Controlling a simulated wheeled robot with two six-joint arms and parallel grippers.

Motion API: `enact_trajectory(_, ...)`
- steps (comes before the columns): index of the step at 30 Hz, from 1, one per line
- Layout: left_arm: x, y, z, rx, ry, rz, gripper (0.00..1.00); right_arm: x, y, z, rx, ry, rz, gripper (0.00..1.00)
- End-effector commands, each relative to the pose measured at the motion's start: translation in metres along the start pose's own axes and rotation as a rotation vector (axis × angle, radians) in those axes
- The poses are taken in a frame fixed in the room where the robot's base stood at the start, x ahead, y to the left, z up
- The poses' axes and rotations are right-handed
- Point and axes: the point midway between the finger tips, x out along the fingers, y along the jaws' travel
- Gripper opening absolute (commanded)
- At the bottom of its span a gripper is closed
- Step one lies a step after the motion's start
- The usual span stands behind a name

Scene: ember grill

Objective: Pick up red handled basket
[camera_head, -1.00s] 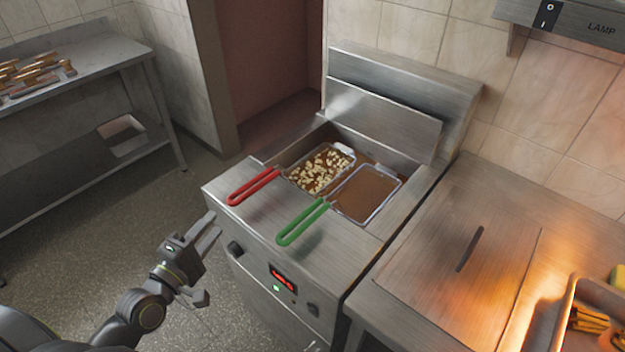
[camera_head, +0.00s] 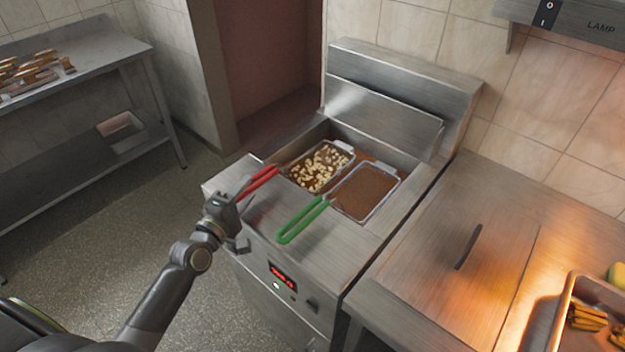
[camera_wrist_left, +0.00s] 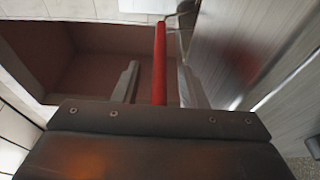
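The basket with the red handle (camera_head: 262,180) sits in the fryer, with pale food pieces in its wire basket (camera_head: 322,168). The handle sticks out over the fryer's front left. My left gripper (camera_head: 240,201) is at the handle's near end, hiding part of it in the head view. In the left wrist view the red handle (camera_wrist_left: 160,65) runs between the two open fingers (camera_wrist_left: 158,85), with gaps showing on both sides. My right gripper is not in view.
A second basket with a green handle (camera_head: 302,220) sits to the right in the same fryer (camera_head: 345,245). A steel counter (camera_head: 455,270) with a tray of food stands at right. A steel shelf table (camera_head: 95,65) stands at far left.

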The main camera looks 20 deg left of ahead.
Motion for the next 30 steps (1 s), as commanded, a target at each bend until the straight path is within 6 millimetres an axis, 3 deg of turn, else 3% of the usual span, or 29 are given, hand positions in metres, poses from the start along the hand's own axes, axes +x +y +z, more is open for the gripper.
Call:
enact_trajectory(8, 0.0037, 0.0002, 0.0000, 0.001, 0.000, 0.000, 0.38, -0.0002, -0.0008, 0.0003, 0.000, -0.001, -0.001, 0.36)
enact_trajectory(17, 0.0034, 0.0001, -0.0001, 0.001, 0.000, 0.000, 0.00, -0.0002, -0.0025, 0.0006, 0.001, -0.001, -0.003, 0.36)
enact_trajectory(30, 0.0037, 0.0035, 0.0001, 0.000, 0.000, 0.005, 0.00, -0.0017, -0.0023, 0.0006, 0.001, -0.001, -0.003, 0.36)
